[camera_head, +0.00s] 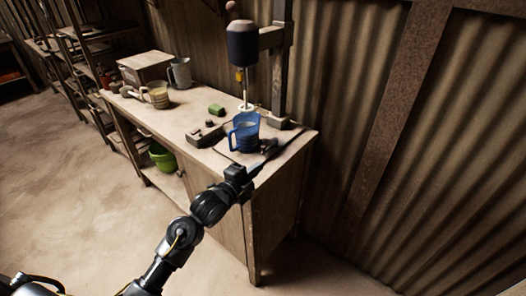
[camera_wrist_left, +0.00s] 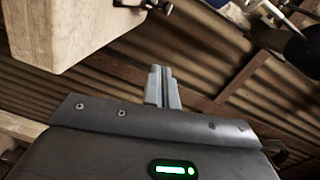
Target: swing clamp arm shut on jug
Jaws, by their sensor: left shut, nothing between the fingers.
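The blue jug (camera_head: 245,132) stands upright near the front right corner of the bench, under the press head (camera_head: 243,44). A small dark fitting (camera_head: 268,145), apparently the clamp, sits just right of the jug; I cannot tell how far its arm is swung. My left gripper (camera_head: 258,166) is at the bench's front edge, close to this fitting and in front of the jug. In the left wrist view its fingers (camera_wrist_left: 163,86) are together with nothing between them. Whether they touch the clamp is unclear. My right gripper is not in view.
The wooden bench (camera_head: 190,115) has a grey block (camera_head: 204,134) and a green block (camera_head: 216,110) left of the jug. A corrugated wall (camera_head: 350,100) closes the back and right.

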